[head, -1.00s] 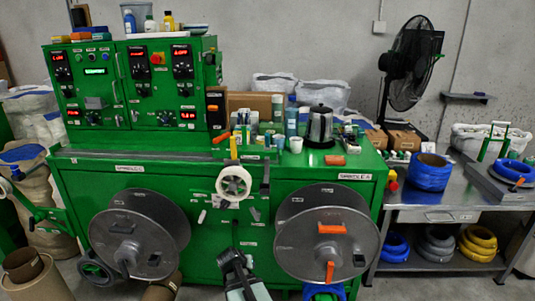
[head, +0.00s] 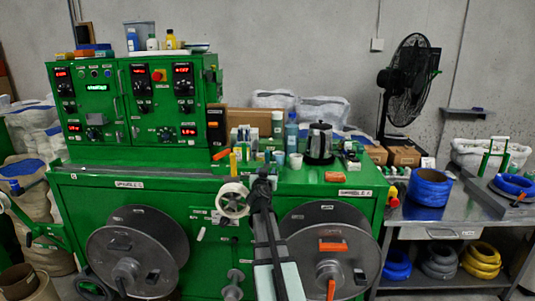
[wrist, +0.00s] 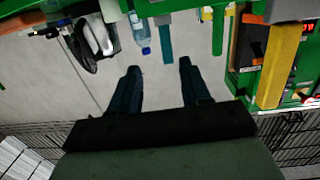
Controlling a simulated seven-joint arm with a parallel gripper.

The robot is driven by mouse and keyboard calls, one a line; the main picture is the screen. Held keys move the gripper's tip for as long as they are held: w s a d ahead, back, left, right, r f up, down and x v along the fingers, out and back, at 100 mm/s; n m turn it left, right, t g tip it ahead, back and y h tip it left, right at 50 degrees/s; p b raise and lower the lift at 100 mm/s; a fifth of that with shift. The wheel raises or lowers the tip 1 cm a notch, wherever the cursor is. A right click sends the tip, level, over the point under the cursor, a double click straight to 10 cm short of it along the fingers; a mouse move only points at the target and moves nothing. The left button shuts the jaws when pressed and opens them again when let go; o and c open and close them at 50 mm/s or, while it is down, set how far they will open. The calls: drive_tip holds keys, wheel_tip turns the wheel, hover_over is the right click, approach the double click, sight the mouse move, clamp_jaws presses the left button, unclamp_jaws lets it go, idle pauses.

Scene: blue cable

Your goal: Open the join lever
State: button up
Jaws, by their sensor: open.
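No part is readably labelled as the join lever. An orange lever-like handle (head: 221,154) and a short upright yellow piece (head: 233,163) show at the front edge of the green machine's top (head: 110,190). My gripper (head: 262,175) is raised in front of the machine, right of the white spool wheel (head: 233,200) and the yellow piece. In the wrist view my gripper (wrist: 158,72) has its two dark fingers spread apart, with nothing between them. That view looks upside down. A large yellow bar (wrist: 280,65) is right of the fingers, apart from them; I cannot tell whether it is the yellow piece.
A kettle (head: 320,141), bottles and cups stand on the machine top near my gripper. Two large grey reels (head: 138,250) (head: 330,280) are on the machine's front; my arm overlaps the right one in the picture. A steel bench (head: 440,216) with blue cable coils (head: 427,188) stands at right.

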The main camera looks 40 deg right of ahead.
sight(267, 152)
drive_tip(key=shift+t, duration=0.5)
drive_tip(key=x, duration=0.5)
drive_tip(key=r+x, duration=0.1)
drive_tip(key=x, duration=0.4)
drive_tip(key=r+x, duration=0.1)
drive_tip(key=x, duration=0.4)
drive_tip(key=shift+w+a+r, duration=0.1)
drive_tip(key=shift+w, duration=0.1)
drive_tip(key=shift+c, duration=0.3)
clamp_jaws()
